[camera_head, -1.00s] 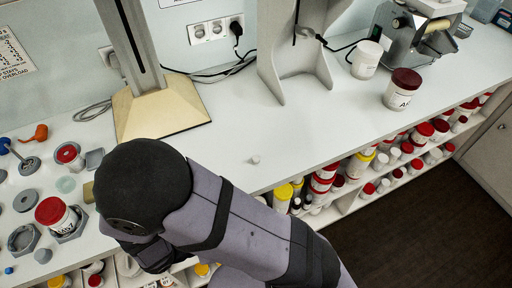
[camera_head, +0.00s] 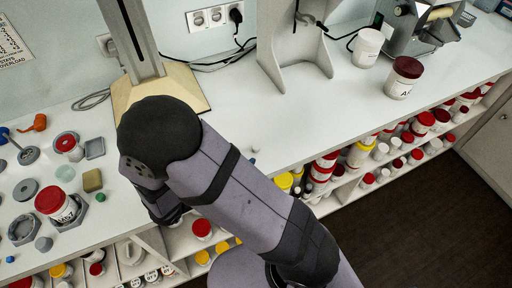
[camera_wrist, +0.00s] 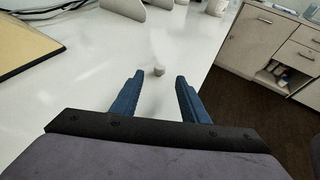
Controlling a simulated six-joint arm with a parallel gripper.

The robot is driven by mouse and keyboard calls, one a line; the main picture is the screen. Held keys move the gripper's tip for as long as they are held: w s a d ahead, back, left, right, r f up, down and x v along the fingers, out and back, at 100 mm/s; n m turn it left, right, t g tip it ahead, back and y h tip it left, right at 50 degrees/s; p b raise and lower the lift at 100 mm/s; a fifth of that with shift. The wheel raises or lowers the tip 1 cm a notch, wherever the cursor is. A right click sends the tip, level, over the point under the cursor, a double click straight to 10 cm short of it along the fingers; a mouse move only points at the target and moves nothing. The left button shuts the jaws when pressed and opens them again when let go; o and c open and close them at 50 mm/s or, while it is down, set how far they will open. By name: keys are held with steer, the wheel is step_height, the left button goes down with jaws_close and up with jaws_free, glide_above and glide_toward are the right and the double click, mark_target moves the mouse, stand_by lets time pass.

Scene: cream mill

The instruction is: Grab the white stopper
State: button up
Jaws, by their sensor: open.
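The small white stopper (camera_wrist: 159,70) sits on the white countertop in the wrist view, a little beyond my fingertips and between their lines. In the head view only a small pale piece of it (camera_head: 252,161) shows at the edge of my arm, near the counter's front edge. My gripper (camera_wrist: 160,79) is open and empty, with its two blue fingers apart on either side of the stopper's line.
The counter (camera_head: 310,115) is clear around the stopper. A beige-based stand (camera_head: 190,90) is behind. Shelves of jars lie below the front edge.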

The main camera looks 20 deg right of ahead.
mark_target(255, 147)
steer(key=shift+x, duration=0.85)
steer(key=shift+d+p, duration=0.25)
steer(key=shift+p, duration=0.05)
steer(key=p+x, duration=0.1)
steer(key=x, duration=0.3)
steer(key=shift+r, duration=0.15)
steer(key=shift+w+d+p, duration=0.25)
steer(key=shift+d+p, duration=0.05)
jaws_close()
